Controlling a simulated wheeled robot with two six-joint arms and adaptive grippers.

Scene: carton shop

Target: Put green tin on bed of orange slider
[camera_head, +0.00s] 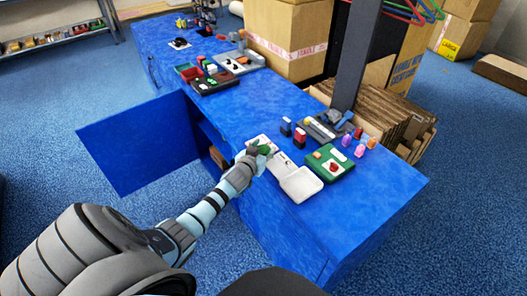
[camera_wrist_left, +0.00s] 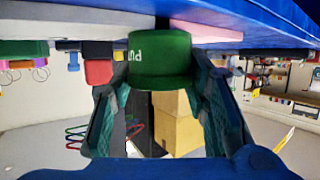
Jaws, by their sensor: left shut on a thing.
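The green tin (camera_wrist_left: 160,58) is between the two fingers of my left gripper (camera_wrist_left: 155,85) in the left wrist view, with white lettering on its side. In the head view my left gripper (camera_head: 257,154) is at the left edge of the blue bench, over a pale flat piece, and a bit of the green tin (camera_head: 264,150) shows at its tip. I see no clearly orange slider. A pale long piece with a white square tray (camera_head: 301,184) at its near end lies under and beside the gripper. My right gripper is not in view.
A green board (camera_head: 329,170) with small parts lies right of the white tray. Small black, red and blue blocks (camera_head: 299,138), a dark tray (camera_head: 323,130) and several coloured pieces stand behind. The blue bench (camera_head: 376,190) is bare at its near right.

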